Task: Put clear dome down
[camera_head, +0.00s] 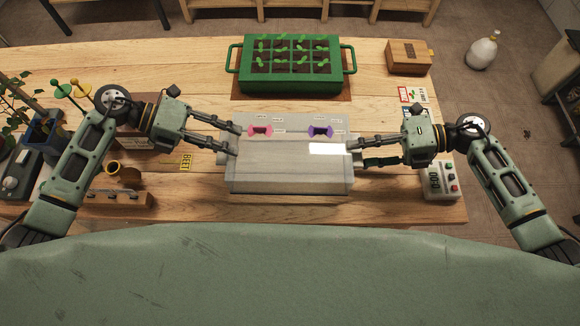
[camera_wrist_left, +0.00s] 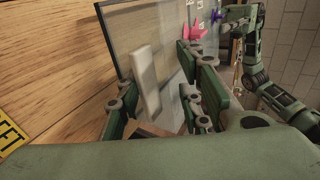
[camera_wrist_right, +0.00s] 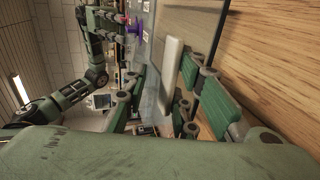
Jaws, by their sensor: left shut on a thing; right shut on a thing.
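The clear dome (camera_head: 290,178) is a see-through box cover in the middle of the head view, held between my two arms near the front of the table. My left gripper (camera_head: 234,142) is shut on the dome's left side; the left wrist view shows a pale grip (camera_wrist_left: 147,82) on the clear wall close to the fingers. My right gripper (camera_head: 354,150) is shut on the right side; the right wrist view shows a similar pale grip (camera_wrist_right: 171,72). I cannot tell whether the dome's lower edge touches the table.
A green seedling tray (camera_head: 290,84) with handles stands at the back on a brown mat. A wooden box (camera_head: 408,57) is back right, a timer (camera_head: 440,181) front right. Pots crowd the left.

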